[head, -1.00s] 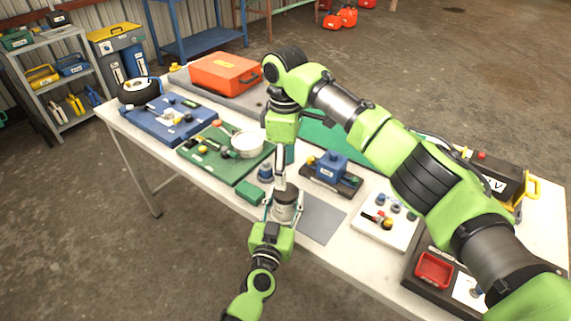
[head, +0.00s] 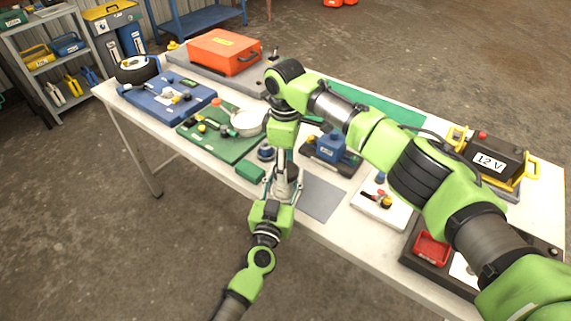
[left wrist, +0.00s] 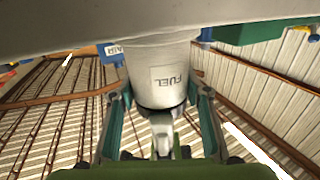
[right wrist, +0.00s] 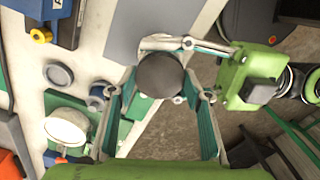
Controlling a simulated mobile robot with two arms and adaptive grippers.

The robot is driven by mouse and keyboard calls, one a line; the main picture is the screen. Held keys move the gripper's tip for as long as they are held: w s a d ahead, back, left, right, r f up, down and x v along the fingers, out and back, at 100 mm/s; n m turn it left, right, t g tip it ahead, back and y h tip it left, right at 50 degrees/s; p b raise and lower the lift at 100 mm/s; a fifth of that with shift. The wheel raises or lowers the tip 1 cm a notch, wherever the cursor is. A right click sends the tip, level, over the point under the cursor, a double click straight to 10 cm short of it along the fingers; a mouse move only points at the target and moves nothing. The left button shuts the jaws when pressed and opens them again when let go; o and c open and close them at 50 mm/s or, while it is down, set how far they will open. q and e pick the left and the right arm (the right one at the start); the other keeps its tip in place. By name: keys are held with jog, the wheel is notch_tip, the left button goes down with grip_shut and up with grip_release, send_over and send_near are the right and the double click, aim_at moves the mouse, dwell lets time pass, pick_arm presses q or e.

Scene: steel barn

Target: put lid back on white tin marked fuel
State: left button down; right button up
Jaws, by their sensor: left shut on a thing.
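The white tin marked FUEL (left wrist: 165,75) is upright at the table's front edge and looks upside down in the left wrist view. My left gripper (left wrist: 160,88) is shut around its side. A dark round disc (right wrist: 160,75) shows from above in the right wrist view, at the tin's top. I cannot tell whether it is the lid or the tin's dark opening. My right gripper (right wrist: 160,84) points down over it, a fingertip at each side; whether these grip it is unclear. In the head view, the right gripper (head: 281,170) hides much of the tin's top.
A green board with a white bowl (head: 248,122) lies left of the tin, with a small green box (head: 250,173) nearby. A blue device (head: 331,147) stands behind to the right. A bare grey mat (head: 322,197) gives free room right of the tin.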

jog(key=c, duration=0.3)
jog(key=shift+m, duration=1)
jog(key=o, duration=1.3)
notch_tip(320, 180, up, 12)
pick_arm(q)
jog(key=c, duration=1.1)
grip_release()
